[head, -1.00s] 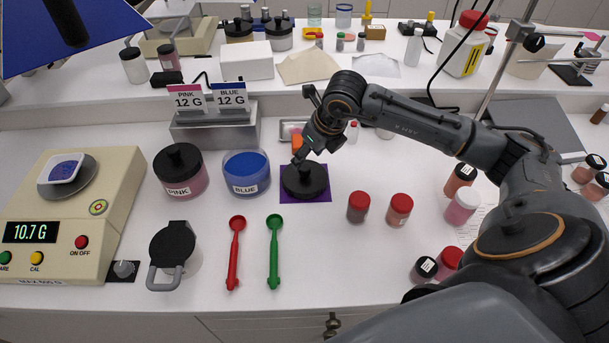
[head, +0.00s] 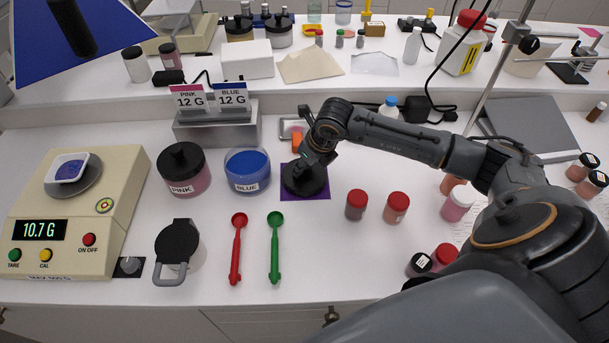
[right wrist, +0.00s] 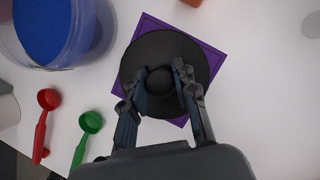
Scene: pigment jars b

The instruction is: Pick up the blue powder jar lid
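The blue powder jar lid (head: 292,184) is a black disc with a round knob, lying on a purple square mat (head: 319,193). It also shows in the right wrist view (right wrist: 137,62). The open blue powder jar (head: 247,172) stands just left of it, full of blue powder, also in the right wrist view (right wrist: 85,45). My right gripper (head: 312,173) reaches down onto the lid. In the right wrist view its fingers (right wrist: 164,92) stand apart on either side of the knob (right wrist: 160,82); firm contact cannot be made out. My left gripper is not in view.
A pink jar (head: 183,170) with its black lid on stands left of the blue jar. A red scoop (head: 237,248) and a green scoop (head: 275,247) lie in front. Red-capped jars (head: 356,205) stand to the right. A scale (head: 110,215) reads 10.7 G.

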